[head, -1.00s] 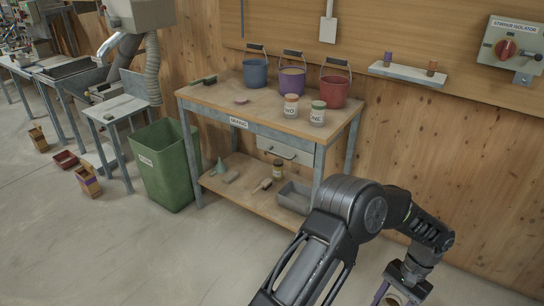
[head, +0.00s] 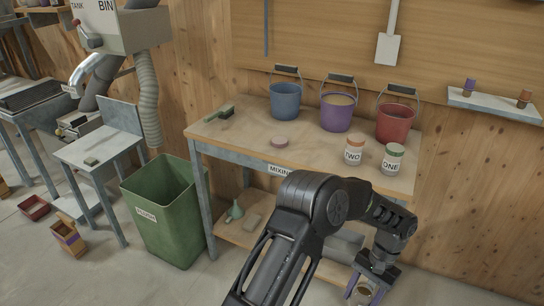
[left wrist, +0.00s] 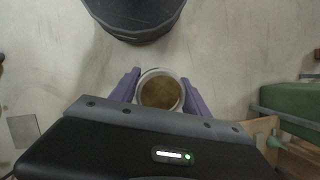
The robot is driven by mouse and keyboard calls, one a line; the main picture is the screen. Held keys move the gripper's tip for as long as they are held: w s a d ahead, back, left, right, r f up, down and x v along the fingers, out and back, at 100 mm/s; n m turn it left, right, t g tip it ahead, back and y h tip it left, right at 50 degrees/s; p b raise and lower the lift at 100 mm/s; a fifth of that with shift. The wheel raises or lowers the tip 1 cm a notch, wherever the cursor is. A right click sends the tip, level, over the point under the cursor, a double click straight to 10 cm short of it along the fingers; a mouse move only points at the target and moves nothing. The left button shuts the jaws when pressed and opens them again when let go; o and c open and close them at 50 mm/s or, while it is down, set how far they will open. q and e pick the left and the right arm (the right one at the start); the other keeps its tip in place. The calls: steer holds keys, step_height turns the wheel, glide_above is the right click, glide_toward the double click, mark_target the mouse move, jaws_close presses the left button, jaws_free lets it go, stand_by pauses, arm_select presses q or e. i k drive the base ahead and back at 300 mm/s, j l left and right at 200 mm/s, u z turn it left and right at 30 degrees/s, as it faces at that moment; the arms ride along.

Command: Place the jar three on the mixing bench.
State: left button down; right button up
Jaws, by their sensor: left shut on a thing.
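My left gripper (head: 363,289) is low at the front right of the mixing bench (head: 240,134), below its top. It is shut on an open-topped round jar (left wrist: 160,92) with a pale rim and brown contents. The purple fingers are on both sides of the jar in the left wrist view. The jar's label is not visible, so I cannot read its number. My right gripper is not in view.
Blue (head: 286,101), purple (head: 336,113) and red (head: 396,123) buckets stand along the bench's back. A pink disc (head: 280,141) and a green brush (head: 222,114) lie on top. The bench's left and middle are mostly clear. A green bin (head: 165,205) stands left.

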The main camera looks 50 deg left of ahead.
mark_target(247, 133)
steer(key=j, duration=2.3)
steer(key=k, duration=0.05)
